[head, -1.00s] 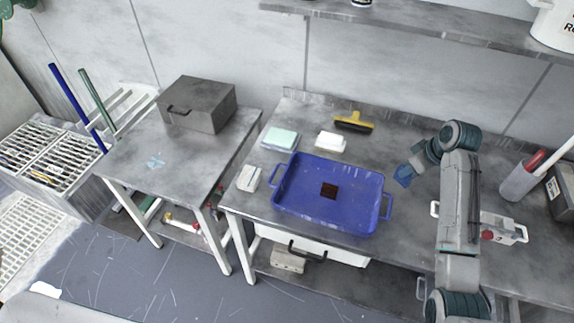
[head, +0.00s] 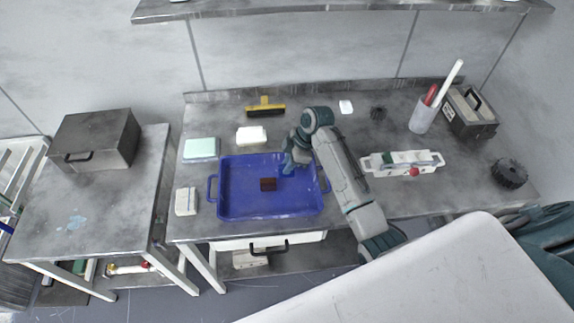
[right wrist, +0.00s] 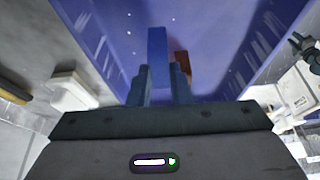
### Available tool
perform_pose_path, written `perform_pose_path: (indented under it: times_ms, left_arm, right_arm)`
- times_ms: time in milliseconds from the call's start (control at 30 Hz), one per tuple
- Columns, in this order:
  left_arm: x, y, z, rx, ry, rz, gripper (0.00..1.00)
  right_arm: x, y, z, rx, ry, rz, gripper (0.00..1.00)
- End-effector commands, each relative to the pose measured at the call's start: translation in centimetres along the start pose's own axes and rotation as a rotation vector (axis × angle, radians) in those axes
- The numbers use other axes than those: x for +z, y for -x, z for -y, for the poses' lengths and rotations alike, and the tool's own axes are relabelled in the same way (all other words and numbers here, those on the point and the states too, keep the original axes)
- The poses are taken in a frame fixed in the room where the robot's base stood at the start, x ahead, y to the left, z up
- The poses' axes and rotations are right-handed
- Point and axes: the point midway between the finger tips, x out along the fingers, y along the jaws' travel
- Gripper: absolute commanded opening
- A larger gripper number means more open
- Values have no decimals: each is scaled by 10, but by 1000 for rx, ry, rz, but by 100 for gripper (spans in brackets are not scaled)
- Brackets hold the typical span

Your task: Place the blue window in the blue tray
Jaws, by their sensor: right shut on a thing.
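The blue tray (head: 233,204) lies on the workbench, with a dark red-brown square piece (head: 268,184) flat on its floor near the middle. My right gripper (head: 287,167) is over the tray's right back part. In the right wrist view it is shut on the blue window (right wrist: 157,48), a thin blue piece that sticks out beyond the fingertips against the tray floor. The red-brown piece (right wrist: 182,66) shows just beyond the right finger. I cannot tell whether the window touches the tray floor. My left gripper is not in view.
Left of the tray are a pale green block (head: 201,148) and white blocks (head: 186,201). A yellow squeegee (head: 265,108) lies behind. The tray's left part is free.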

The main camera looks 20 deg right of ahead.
Motion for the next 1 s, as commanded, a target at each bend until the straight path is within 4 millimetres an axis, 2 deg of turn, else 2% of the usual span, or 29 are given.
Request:
perform_pose_path:
  times_ms: [167,500,533,633,1000]
  left_arm:
    - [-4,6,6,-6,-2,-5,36]
    - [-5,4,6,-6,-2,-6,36]
    - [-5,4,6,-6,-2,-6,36]
    - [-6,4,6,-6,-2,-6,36]
    - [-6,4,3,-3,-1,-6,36]
  right_arm:
    - [7,-16,0,0,-1,1,0]
    - [8,-20,0,0,-1,1,0]
    - [9,-21,0,0,-1,1,20]
    - [9,-20,0,0,-1,1,39]
    - [8,-15,0,2,0,1,39]
